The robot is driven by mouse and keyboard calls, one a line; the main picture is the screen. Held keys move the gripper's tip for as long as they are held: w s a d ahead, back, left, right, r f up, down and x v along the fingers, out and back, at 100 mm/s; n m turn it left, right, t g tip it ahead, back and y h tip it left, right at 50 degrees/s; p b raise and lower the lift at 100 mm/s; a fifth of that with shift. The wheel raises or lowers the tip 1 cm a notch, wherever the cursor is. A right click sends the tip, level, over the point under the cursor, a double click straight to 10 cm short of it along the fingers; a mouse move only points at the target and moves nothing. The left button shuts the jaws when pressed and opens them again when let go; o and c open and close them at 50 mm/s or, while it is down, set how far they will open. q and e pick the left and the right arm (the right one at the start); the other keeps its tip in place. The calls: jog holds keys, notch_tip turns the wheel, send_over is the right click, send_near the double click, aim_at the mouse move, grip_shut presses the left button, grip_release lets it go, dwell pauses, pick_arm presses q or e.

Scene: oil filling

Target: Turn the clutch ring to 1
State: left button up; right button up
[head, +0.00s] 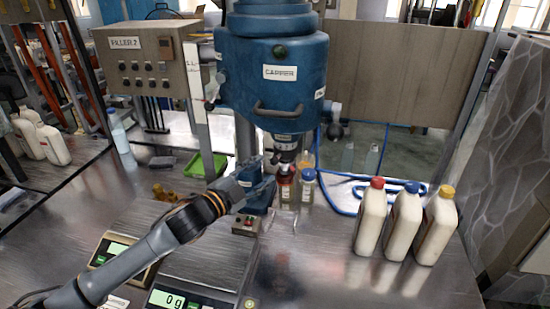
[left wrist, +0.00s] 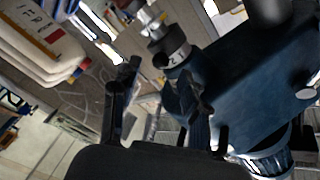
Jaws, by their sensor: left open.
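The blue capper (head: 272,75) hangs above the bench, with a dark metal spindle under it. A light metal clutch ring (left wrist: 173,55) shows on the spindle in the left wrist view, with a dark mark that looks like a 2. In the head view the ring area (head: 287,139) is small and its mark cannot be read. My left gripper (head: 264,184) is open, below and left of the spindle. In the left wrist view its fingers (left wrist: 152,82) are apart, with the ring beyond the right fingertip. I see no contact with the ring. My right gripper is not in view.
A red-capped bottle (head: 285,187) and a blue-capped bottle (head: 307,187) stand under the spindle, close to my left gripper. Three white jugs (head: 404,225) stand at the right. A scale (head: 170,298) and a green tray (head: 206,164) are at the left.

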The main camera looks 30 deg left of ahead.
aim_at(271, 163)
pick_arm(q)
jog(key=p+x, duration=0.1)
jog(key=x, duration=0.4)
jog(key=shift+r, duration=0.15)
jog(key=shift+w, duration=0.5)
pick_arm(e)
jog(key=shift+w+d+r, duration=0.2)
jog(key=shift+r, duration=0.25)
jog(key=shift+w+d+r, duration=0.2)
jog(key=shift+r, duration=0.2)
pick_arm(q)
grip_shut()
